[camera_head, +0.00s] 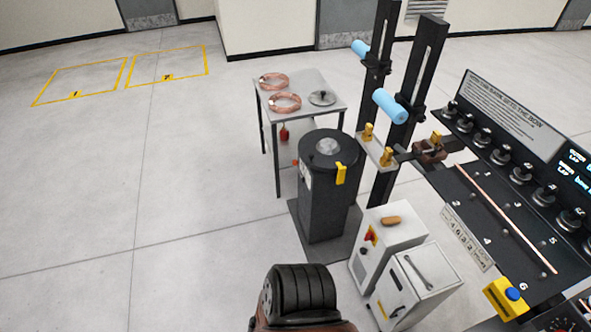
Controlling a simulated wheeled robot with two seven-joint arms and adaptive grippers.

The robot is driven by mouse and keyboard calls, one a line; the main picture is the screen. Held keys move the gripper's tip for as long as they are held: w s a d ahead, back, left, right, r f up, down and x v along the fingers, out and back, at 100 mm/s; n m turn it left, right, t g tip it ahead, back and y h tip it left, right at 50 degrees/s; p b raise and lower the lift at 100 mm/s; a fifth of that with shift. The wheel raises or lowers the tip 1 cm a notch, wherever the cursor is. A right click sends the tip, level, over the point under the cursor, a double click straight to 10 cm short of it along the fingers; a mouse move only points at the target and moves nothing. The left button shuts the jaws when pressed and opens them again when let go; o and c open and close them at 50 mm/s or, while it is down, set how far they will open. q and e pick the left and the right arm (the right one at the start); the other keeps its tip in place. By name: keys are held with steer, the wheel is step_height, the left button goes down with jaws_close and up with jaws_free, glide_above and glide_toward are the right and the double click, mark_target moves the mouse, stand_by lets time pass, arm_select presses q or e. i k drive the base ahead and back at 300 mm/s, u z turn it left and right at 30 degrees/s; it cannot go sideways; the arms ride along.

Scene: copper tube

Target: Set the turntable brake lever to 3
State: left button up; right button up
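A dark cylindrical drum (323,205) stands on a grey floor plate, with a round black top and a lighter hub (327,147) at its centre. It may be the turntable. A yellow piece (341,173) hangs at the right side of its top rim and may be the brake lever. A small pale label (306,172) is on the drum's left side. Its markings are too small to read, so I cannot tell the lever's setting. Neither of my grippers can be made out in the head view.
A side table (328,92) with copper coils (285,103) stands behind the drum. Two white cabinets (387,245) stand to its right, near a sloped console (520,215) with knobs and a copper tube (505,217). Black posts (415,75) carry blue rollers. The floor at left is open.

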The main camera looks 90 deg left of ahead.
mark_target(294, 163)
steer(key=u, duration=2.95)
steer(key=i, duration=1.2)
steer(key=z, duration=0.15)
